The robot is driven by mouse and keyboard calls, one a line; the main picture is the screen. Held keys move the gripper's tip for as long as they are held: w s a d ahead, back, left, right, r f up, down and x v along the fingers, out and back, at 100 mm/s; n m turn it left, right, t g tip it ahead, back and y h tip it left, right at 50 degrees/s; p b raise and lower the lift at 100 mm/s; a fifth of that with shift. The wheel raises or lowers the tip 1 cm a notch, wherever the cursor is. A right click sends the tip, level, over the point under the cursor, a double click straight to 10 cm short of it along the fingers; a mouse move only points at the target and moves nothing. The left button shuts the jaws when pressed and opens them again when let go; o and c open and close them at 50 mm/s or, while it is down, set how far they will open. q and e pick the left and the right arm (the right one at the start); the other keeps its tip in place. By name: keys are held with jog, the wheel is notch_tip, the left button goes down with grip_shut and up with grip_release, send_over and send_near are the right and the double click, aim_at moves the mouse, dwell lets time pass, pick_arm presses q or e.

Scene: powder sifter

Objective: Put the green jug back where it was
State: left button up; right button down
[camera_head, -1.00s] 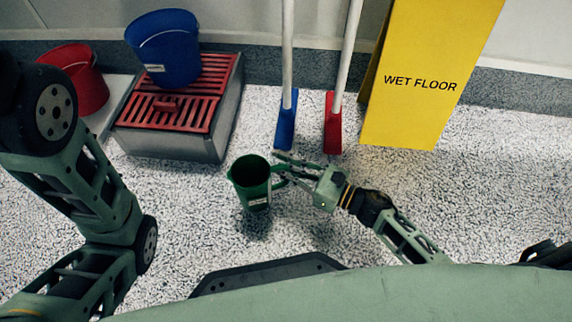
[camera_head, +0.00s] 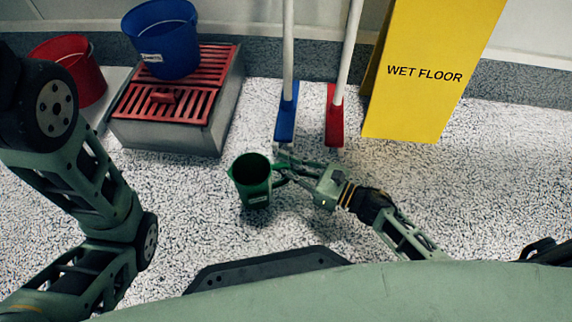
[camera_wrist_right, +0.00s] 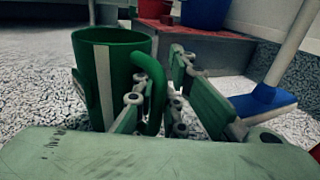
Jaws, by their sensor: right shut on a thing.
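The green jug (camera_head: 250,181) is upright, with its open top facing up, over the speckled floor in the middle of the head view. It has a pale label low on its side. My right gripper (camera_head: 284,172) is at the jug's right side, shut on its handle. The jug (camera_wrist_right: 112,80) also shows in the right wrist view, with its handle (camera_wrist_right: 156,97) at the fingers. I cannot tell whether the jug's base touches the floor. My left arm comes in at the left, but its gripper is out of view.
A grey box with a red slatted top (camera_head: 215,107) holds a blue bucket (camera_head: 162,45). A red bucket (camera_head: 75,75) stands left of it. Blue (camera_head: 286,110) and red (camera_head: 334,115) broom heads and a yellow wet floor sign (camera_head: 415,75) stand behind. Floor around the jug is clear.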

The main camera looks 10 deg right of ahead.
jog(key=shift+f+b, duration=0.35)
jog(key=shift+f, duration=0.05)
jog(key=c, duration=1.7)
grip_release()
